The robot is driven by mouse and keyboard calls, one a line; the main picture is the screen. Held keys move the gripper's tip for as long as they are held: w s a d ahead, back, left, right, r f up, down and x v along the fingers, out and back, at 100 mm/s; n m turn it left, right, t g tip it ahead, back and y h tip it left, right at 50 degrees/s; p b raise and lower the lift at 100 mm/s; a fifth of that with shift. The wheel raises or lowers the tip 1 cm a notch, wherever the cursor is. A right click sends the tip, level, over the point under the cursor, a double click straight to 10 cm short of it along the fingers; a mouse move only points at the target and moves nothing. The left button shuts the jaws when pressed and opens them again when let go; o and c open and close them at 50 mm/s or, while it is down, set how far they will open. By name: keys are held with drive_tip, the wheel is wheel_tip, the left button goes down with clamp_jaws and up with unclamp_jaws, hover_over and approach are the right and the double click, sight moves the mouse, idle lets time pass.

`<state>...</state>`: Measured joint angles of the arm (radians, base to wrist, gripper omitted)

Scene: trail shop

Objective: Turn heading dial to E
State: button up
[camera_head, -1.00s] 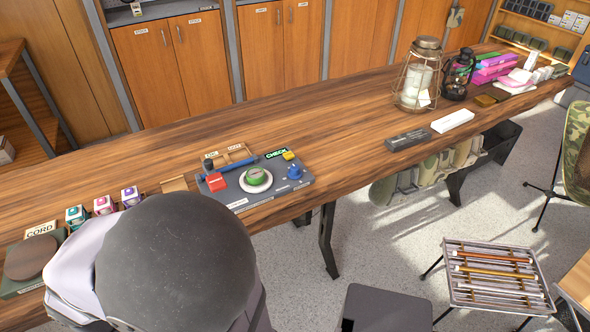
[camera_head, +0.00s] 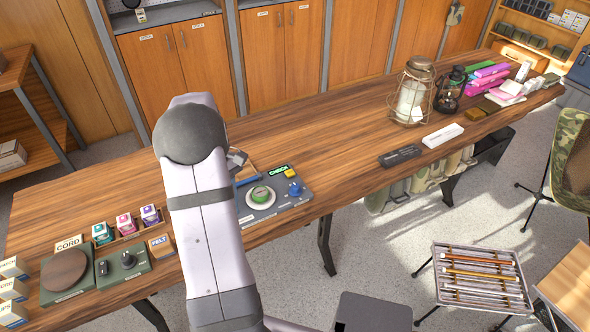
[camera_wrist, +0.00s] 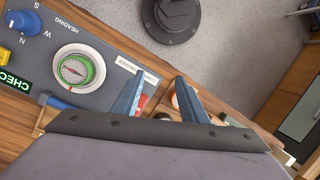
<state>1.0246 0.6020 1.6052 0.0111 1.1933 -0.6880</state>
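The grey panel (camera_head: 306,199) lies on the bench. Its blue heading dial (camera_head: 295,189) is at the right end. A green-ringed compass (camera_head: 260,195) on a white disc also shows in the wrist view (camera_wrist: 75,70). My gripper (camera_wrist: 158,97) is open and empty, its fingers apart beside the compass, away from the dial. My arm hides the panel's left end in the head view.
A lit CHECK sign (camera_head: 278,170) and a yellow button (camera_head: 291,174) sit at the panel's back. A red block (camera_wrist: 143,104) shows by one finger. A dark box (camera_head: 399,155) and lantern (camera_head: 411,96) stand right. Bare bench (camera_head: 330,120) lies behind the panel.

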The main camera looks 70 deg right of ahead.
drive_tip(key=s+d, duration=0.2)
drive_tip(key=d, duration=0.2)
drive_tip(key=s+d+r+n, duration=0.1)
drive_tip(key=s+d, duration=0.2)
drive_tip(key=d, duration=0.1)
drive_tip(key=s+d+r+n+t+h+p, duration=0.1)
drive_tip(key=s+d, duration=0.2)
drive_tip(key=d, duration=0.1)
drive_tip(key=shift+s+r, duration=0.15)
drive_tip(key=r+n+h, duration=0.2)
hover_over(296, 185)
drive_tip(key=shift+f+p, duration=0.25)
drive_tip(key=shift+p, duration=0.1)
drive_tip(key=shift+a+f+p, duration=0.1)
drive_tip(key=shift+f+p, duration=0.95)
drive_tip(key=shift+f, duration=2.6)
drive_tip(key=shift+c, duration=0.5)
clamp_jaws()
